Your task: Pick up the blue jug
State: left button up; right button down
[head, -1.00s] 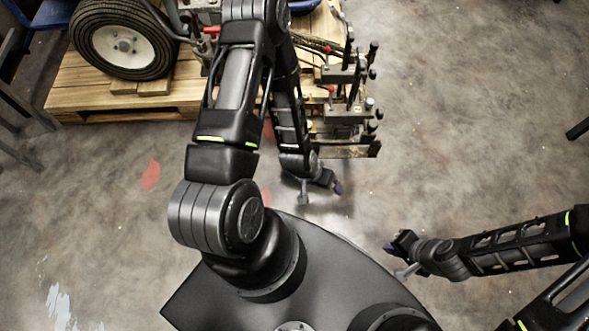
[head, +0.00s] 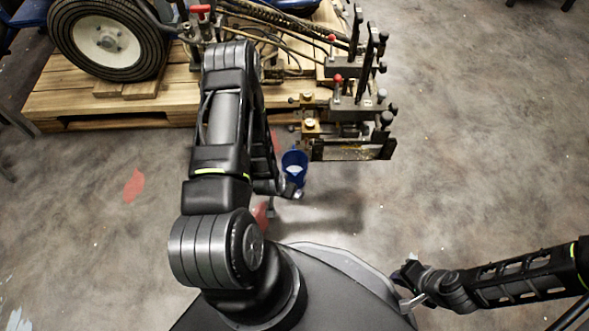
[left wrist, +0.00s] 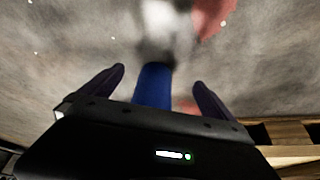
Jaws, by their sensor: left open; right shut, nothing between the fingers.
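The blue jug (head: 294,166) shows in the head view beside my left forearm, just in front of the machine's clamp end. It looks upright, with a pale patch on its front; what it rests on is unclear. My left gripper is partly hidden behind its own arm, close to the jug's lower side. In the left wrist view, my left gripper (left wrist: 159,75) is open, with a finger on each side of the blue jug (left wrist: 153,88). I cannot tell whether the fingers touch it. My right gripper (head: 402,276) is shut and empty at the lower right, well apart from the jug.
The line striper (head: 262,28) with a black tyre (head: 110,42) stands on a wooden pallet (head: 75,98). Its metal clamps (head: 350,150) jut out close to the jug. The concrete floor (head: 480,130) at right is clear.

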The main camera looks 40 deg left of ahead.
aim_at(291, 172)
pick_arm(q)
jog(key=w, duration=0.2)
jog(key=w+a+b, duration=0.1)
jog(key=w, duration=0.1)
jog(key=w+b, duration=0.1)
jog(key=w, duration=0.2)
jog(key=shift+a+f, duration=0.1)
jog(key=shift+a, duration=0.3)
jog(key=shift+w+a, duration=0.15)
jog(key=shift+w, duration=0.25)
jog(key=w+b, duration=0.1)
jog(key=w, duration=0.1)
jog(key=w+a+b, duration=0.1)
jog(key=shift+w, duration=0.35)
jog(key=b+x, duration=0.1)
jog(key=x, duration=0.1)
jog(key=shift+f, duration=0.35)
jog(key=shift+w, duration=0.1)
